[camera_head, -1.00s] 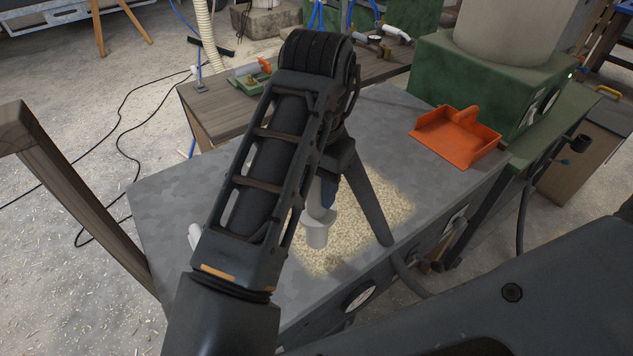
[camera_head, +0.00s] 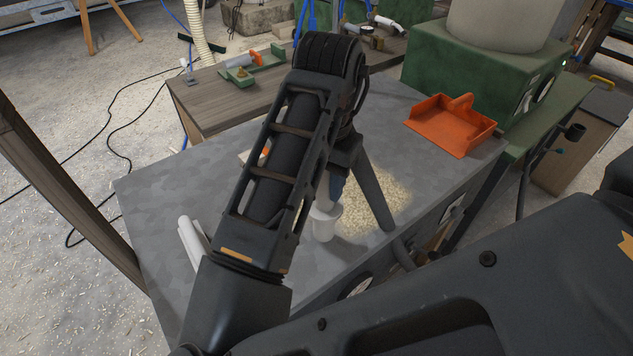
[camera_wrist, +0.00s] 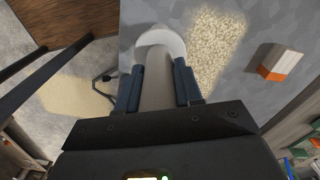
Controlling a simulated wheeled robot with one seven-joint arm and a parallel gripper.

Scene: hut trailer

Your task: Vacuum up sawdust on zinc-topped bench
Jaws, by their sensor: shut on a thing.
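The zinc-topped bench (camera_head: 160,200) has a mottled grey top. A pale patch of sawdust (camera_head: 378,200) lies on its right part and also shows in the wrist view (camera_wrist: 215,50). My gripper (camera_wrist: 158,75) has blue fingers shut on a pale grey vacuum nozzle (camera_wrist: 160,42) with a round, wide mouth. In the head view the nozzle (camera_head: 325,222) points down at the bench, at the left edge of the sawdust. I cannot tell whether its mouth touches the top. My arm hides part of the bench and most of the gripper.
An orange dustpan (camera_head: 452,125) lies at the bench's back right, beside a green machine (camera_head: 440,75). White tubes (camera_head: 193,240) lie at the left end. A block with an orange end (camera_wrist: 278,65) rests on the top. A wooden table (camera_head: 220,105) stands behind.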

